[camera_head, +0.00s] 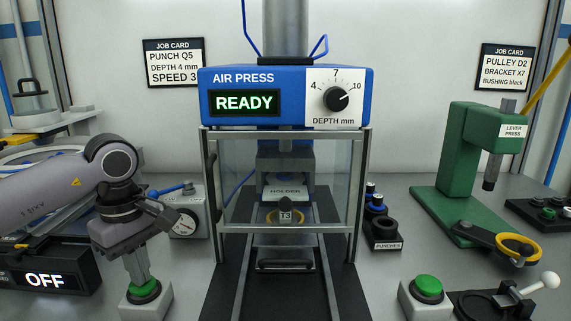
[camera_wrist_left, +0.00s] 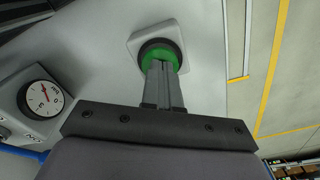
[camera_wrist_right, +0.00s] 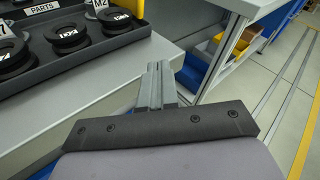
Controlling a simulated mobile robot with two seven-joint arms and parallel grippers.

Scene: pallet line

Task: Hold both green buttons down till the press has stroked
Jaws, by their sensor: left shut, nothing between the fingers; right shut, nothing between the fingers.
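The left green button (camera_head: 145,287) sits on a pale box (camera_head: 146,305) at the front left of the press. My left gripper (camera_head: 140,278) is shut and points down at it, with fingertips at or just over its top; I cannot tell whether it is pressed. In the left wrist view the fingers cover part of the green button (camera_wrist_left: 175,52). The right green button (camera_head: 428,287) stands free on its box (camera_head: 426,305). The air press (camera_head: 285,97) shows READY, its depth knob (camera_head: 337,98) near 10. My right gripper (camera_wrist_right: 157,68) is shut, away from the buttons, beside a bench edge.
A clear guard (camera_head: 235,180) encloses the holder (camera_head: 284,192) and a part marked T3 (camera_head: 285,216). A gauge box (camera_head: 182,222) stands left, a punch rack (camera_head: 381,228) and green lever press (camera_head: 457,170) right. The right wrist view shows a parts tray (camera_wrist_right: 75,65).

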